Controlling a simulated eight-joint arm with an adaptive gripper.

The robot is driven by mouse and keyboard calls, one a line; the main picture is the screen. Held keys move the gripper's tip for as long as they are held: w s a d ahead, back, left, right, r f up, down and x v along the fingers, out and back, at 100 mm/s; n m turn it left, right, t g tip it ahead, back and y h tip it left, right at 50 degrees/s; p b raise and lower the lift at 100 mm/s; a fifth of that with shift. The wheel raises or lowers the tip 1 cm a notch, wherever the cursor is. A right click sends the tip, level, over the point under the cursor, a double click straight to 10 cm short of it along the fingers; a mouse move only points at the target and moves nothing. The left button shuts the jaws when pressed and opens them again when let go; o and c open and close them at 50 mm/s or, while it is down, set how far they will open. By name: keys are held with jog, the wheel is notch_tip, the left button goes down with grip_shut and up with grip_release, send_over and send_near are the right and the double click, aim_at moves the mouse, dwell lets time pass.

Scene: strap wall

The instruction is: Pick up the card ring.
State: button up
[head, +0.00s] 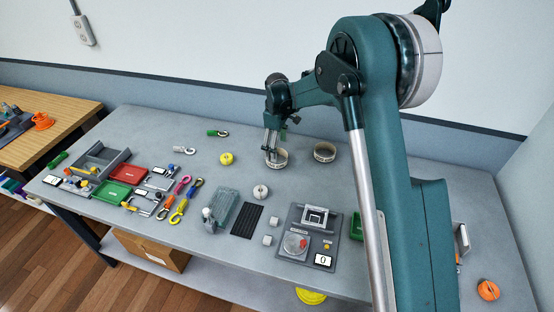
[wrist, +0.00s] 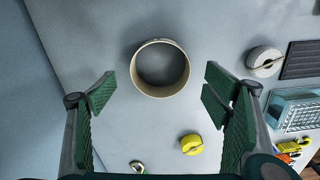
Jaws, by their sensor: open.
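Two pale ring-shaped bands stand on the grey table in the head view: a left ring (head: 277,164) beneath my gripper and a right ring (head: 325,158) a little apart from it. They look alike, and I cannot tell for sure which the task calls the card ring. In the wrist view one tan, open-centred ring (wrist: 160,92) lies ahead of my gripper (wrist: 158,92), roughly midway between the fingers. My gripper is open and empty, with a finger to each side, and does not appear to touch the ring. In the head view my gripper (head: 271,151) partly covers the left ring.
A yellow round object (head: 226,158) and a pale cylinder (head: 260,191) lie nearby. A clear-walled box (head: 222,207) and a dark ridged mat (head: 247,221) are nearer the front. The wall (head: 220,95) rises behind. The table around the left ring is mostly clear.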

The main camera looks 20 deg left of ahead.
jog(key=shift+f, duration=2.6)
jog(key=c, duration=0.8)
